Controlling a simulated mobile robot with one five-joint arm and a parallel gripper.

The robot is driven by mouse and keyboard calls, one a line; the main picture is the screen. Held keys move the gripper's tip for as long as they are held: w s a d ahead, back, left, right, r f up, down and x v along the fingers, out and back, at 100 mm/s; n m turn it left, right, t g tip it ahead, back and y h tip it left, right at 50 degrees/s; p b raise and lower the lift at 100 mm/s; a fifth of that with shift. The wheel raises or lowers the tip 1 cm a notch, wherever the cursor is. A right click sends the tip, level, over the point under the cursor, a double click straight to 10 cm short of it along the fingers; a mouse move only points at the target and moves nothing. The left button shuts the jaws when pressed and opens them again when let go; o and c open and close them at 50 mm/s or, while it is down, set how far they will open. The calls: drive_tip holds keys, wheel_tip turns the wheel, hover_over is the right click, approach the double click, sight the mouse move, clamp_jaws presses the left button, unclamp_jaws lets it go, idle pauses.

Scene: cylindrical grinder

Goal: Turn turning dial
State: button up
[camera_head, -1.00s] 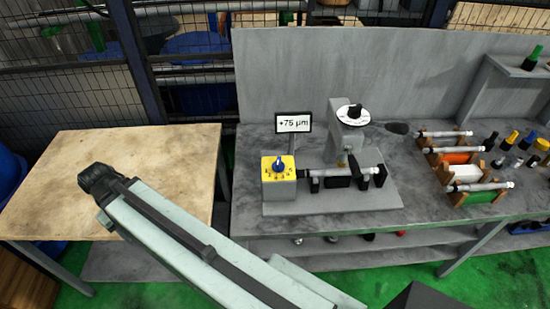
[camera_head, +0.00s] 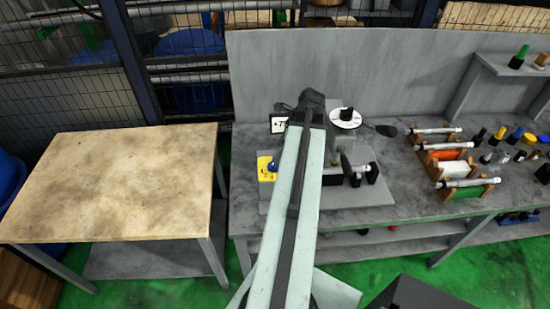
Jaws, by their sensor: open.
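A white round dial with a black knob (camera_head: 346,115) tops the grey grinder on the bench. A blue knob (camera_head: 272,165) sits on a yellow-faced box (camera_head: 264,171) at the grinder's left. I cannot tell which of the two is the turning dial. My arm reaches up over the grinder, and its dark end, with my gripper (camera_head: 287,106), shows just left of the white dial. The gripper is open; its fingers are small and hard to make out, and I see nothing held. My arm hides the middle of the grinder and part of the small display (camera_head: 278,123).
The grey bench (camera_head: 400,205) has a tall back panel (camera_head: 400,80) behind it. Wooden racks (camera_head: 459,190) with cylindrical parts and several small bottles stand at the right. A wooden table (camera_head: 110,185), empty on top, stands at the left.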

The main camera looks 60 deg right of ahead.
drive_tip(key=b+x, duration=0.7)
drive_tip(key=shift+s+d+f, duration=0.2)
drive_tip(key=shift+w+a+f, duration=0.1)
drive_tip(key=shift+w+f, duration=0.1)
drive_tip(key=shift+f, duration=0.05)
drive_tip(key=shift+r, duration=0.1)
